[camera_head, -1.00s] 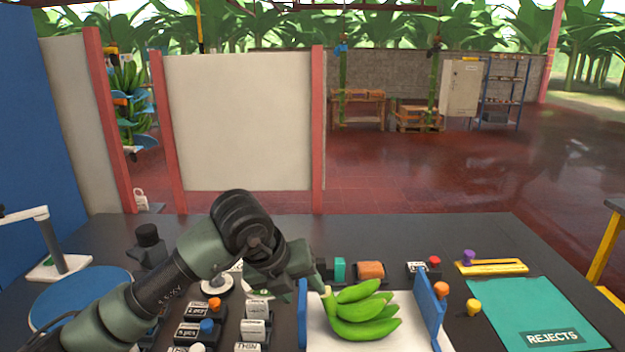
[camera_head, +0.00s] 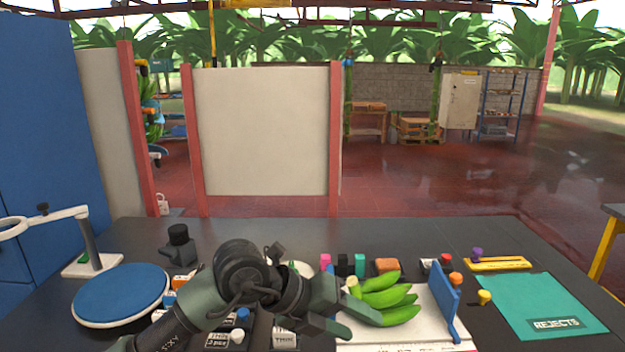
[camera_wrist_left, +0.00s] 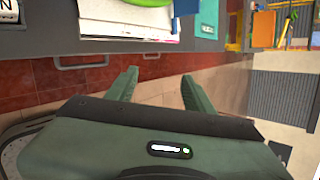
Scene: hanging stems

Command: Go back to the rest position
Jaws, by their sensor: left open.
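My left arm reaches in from the lower left of the head view. My left gripper (camera_head: 350,318) is open, above the near side of the table, in front of the bananas. In the left wrist view its two fingers (camera_wrist_left: 157,90) are spread with nothing between them. Past them are the red floor and the table's edge. A bunch of green bananas (camera_head: 388,298) lies on a white board (camera_head: 430,325) with a blue upright side, apart from the fingers. My right gripper does not show.
A round blue plate (camera_head: 120,294) and a ring stand (camera_head: 90,262) stand at left. Several labelled blocks are partly hidden behind my arm. A teal mat marked REJECTS (camera_head: 540,305) lies at right. The back of the black table (camera_head: 350,232) is mostly clear.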

